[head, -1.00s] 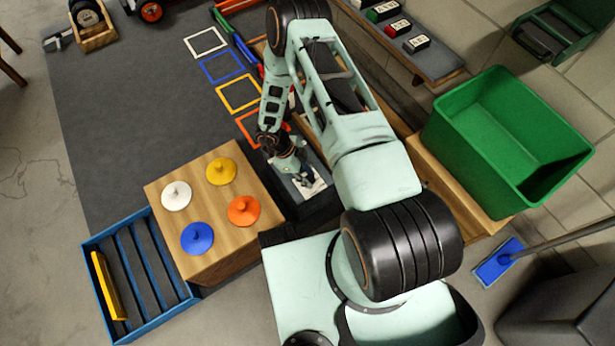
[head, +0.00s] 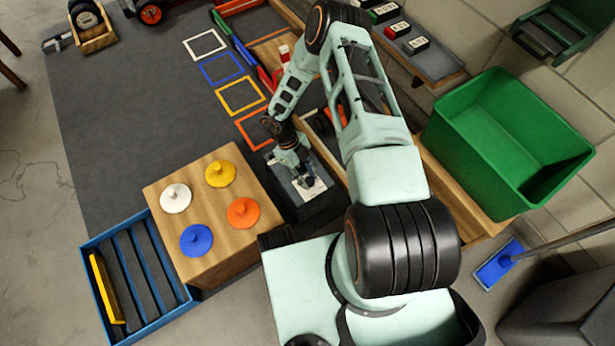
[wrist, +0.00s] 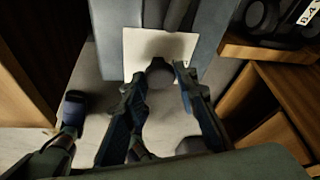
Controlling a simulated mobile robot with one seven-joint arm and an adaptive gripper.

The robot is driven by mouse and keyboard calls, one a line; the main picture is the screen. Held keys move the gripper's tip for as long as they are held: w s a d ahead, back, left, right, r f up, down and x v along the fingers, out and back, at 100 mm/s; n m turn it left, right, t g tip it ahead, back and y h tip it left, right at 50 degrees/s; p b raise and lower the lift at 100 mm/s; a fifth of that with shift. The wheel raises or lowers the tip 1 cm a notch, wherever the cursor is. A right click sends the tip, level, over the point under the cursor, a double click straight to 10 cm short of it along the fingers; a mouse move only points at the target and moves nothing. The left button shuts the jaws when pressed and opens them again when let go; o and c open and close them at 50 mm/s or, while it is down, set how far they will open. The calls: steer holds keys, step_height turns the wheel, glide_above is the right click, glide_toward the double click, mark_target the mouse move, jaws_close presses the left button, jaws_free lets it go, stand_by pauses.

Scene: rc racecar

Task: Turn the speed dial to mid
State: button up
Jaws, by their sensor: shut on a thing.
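The speed dial is a dark round knob (wrist: 160,75) in front of a white plate (wrist: 160,45), seen in the wrist view. My gripper (wrist: 157,84) has its two fingers on either side of the knob, closed on it. In the head view, my gripper (head: 304,182) points down at the dark grey control box (head: 297,206), which has the white plate on its top. The knob is hidden there by the gripper. I cannot read any speed marks, so the dial's setting cannot be told.
A wooden block (head: 228,262) with several coloured knobs stands left of the box. A green bin (head: 470,135) stands at the right. A dark mat (head: 120,120) with coloured squares is clear at upper left.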

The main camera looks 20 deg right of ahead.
steer(key=o, duration=1.1)
steer(key=shift+o, duration=0.2)
steer(key=v, duration=1.2)
